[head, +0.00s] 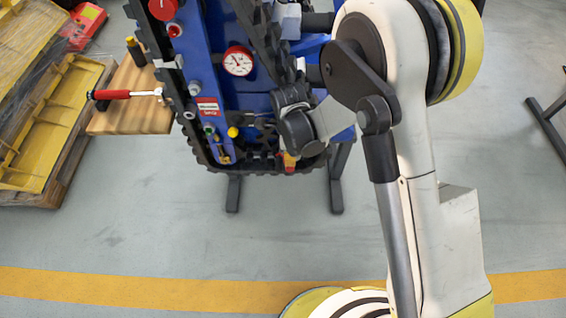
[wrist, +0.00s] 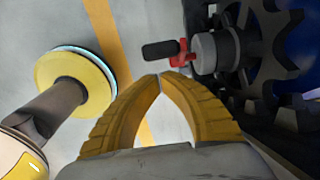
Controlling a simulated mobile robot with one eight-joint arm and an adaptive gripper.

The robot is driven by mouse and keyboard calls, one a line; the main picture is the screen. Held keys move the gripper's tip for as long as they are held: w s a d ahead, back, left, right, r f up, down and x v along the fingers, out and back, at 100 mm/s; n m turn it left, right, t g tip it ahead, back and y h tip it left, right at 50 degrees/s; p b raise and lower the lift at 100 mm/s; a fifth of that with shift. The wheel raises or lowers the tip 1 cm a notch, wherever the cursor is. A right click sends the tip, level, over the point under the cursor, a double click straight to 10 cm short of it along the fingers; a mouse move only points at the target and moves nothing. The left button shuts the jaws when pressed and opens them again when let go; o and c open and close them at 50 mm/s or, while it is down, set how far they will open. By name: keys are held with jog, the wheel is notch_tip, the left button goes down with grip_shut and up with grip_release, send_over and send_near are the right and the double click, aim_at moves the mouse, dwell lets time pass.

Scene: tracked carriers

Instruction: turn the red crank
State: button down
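The red crank (wrist: 181,58) is in the wrist view, just beyond my fingertips. It has a short red arm, a black handle (wrist: 160,50) pointing left, and a grey round hub (wrist: 216,52) on the machine's side. My gripper (wrist: 161,76) has two yellow ribbed fingers whose tips come together with nothing seen between them. The tips are close below the handle and red arm; whether they touch is unclear. In the head view my arm covers much of this area, and a small red and yellow patch (head: 289,163) shows at the machine's lower edge.
The blue tracked carrier (head: 262,103) has a gauge (head: 238,61) and dark tracks. Yellow panels on a pallet (head: 40,195) stand left. The floor in front is clear.

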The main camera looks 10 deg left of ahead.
notch_tip(320, 180, up, 11)
jog(key=p, duration=0.4)
jog(key=shift+d, duration=0.3)
jog(key=shift+r, duration=0.1)
